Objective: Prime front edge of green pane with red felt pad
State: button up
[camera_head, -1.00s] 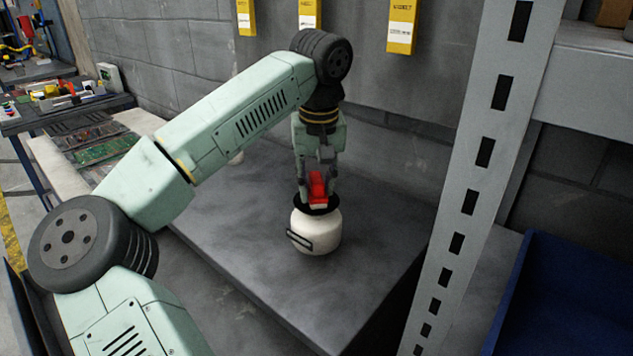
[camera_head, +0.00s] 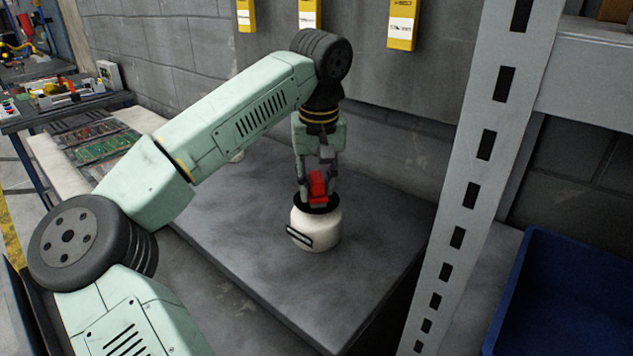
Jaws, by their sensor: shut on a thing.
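My gripper (camera_head: 318,183) points down over the grey bench and is shut on a red block-like thing, which I take for the red felt pad (camera_head: 318,184). The pad is at the dark round opening of a white pot (camera_head: 317,229); I cannot tell whether it touches the inside. The pot stands upright and has a dark-framed label or handle on its front. I cannot make out a green pane for certain; flat greenish panels (camera_head: 105,148) lie on a pale surface at the left.
The grey bench top (camera_head: 240,255) is clear around the pot. A perforated metal post (camera_head: 465,195) stands close at the right, with a blue bin (camera_head: 570,290) beyond it. Yellow boxes (camera_head: 402,25) hang on the back wall. A cluttered table (camera_head: 65,105) is at the far left.

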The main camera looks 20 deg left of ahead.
aim_at(316, 174)
jog(key=shift+r, duration=0.1)
notch_tip(316, 174, up, 3)
jog(key=shift+f+p, duration=0.2)
jog(key=shift+p, duration=1.05)
jog(key=shift+r, duration=2.15)
jog(key=shift+f, duration=0.1)
